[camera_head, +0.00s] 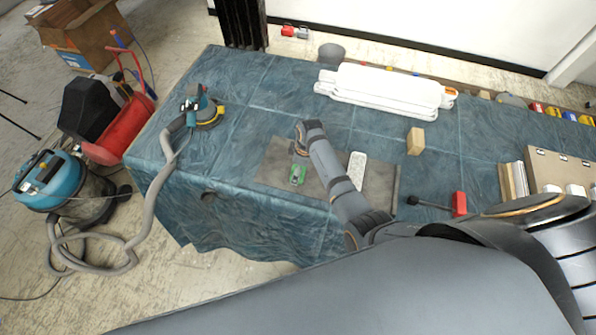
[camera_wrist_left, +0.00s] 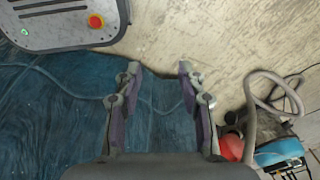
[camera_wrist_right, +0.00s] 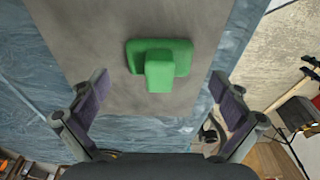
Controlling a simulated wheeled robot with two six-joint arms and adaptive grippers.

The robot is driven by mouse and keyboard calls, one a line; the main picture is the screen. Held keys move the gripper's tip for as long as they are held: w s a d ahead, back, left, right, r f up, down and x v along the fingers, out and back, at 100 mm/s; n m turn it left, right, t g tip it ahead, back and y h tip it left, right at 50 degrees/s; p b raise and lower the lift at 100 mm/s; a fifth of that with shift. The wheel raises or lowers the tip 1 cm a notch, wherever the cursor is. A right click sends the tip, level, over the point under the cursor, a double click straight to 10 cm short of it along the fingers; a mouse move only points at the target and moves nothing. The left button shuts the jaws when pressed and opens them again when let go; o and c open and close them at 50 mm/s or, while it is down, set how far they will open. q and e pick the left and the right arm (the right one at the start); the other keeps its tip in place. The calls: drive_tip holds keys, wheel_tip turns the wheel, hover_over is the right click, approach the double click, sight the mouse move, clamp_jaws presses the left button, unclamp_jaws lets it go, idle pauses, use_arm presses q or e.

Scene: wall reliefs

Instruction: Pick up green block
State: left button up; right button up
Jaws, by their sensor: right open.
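The green block (camera_head: 297,174) lies on a grey-brown board (camera_head: 270,172) near the front edge of the blue-covered table. In the right wrist view the green block (camera_wrist_right: 160,66) has a wide base with a narrower raised part, and it sits between and beyond my fingertips. My right gripper (camera_wrist_right: 158,85) is open and empty above the board. In the head view my right gripper (camera_head: 301,150) is close to the block, partly hidden by its own wrist. My left gripper (camera_wrist_left: 159,68) is open and empty in the left wrist view, above the table cloth and floor.
A white bar-shaped piece (camera_head: 356,169) lies on the same board, right of my arm. A wooden block (camera_head: 415,141), white panels (camera_head: 385,88), a mallet with a red head (camera_head: 458,204) and a sander (camera_head: 201,110) with a grey hose are elsewhere on the table.

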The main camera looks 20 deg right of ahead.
drive_tip(key=shift+f, duration=0.65)
drive_tip(key=shift+r, duration=0.1)
drive_tip(key=c, duration=1.5)
drive_tip(key=shift+s+a, duration=0.1)
drive_tip(key=shift+s, duration=0.15)
drive_tip(key=c, duration=0.4)
use_arm(q)
drive_tip(key=shift+s+f, duration=0.15)
drive_tip(key=shift+s, duration=0.65)
use_arm(e)
drive_tip(key=shift+c, duration=0.4)
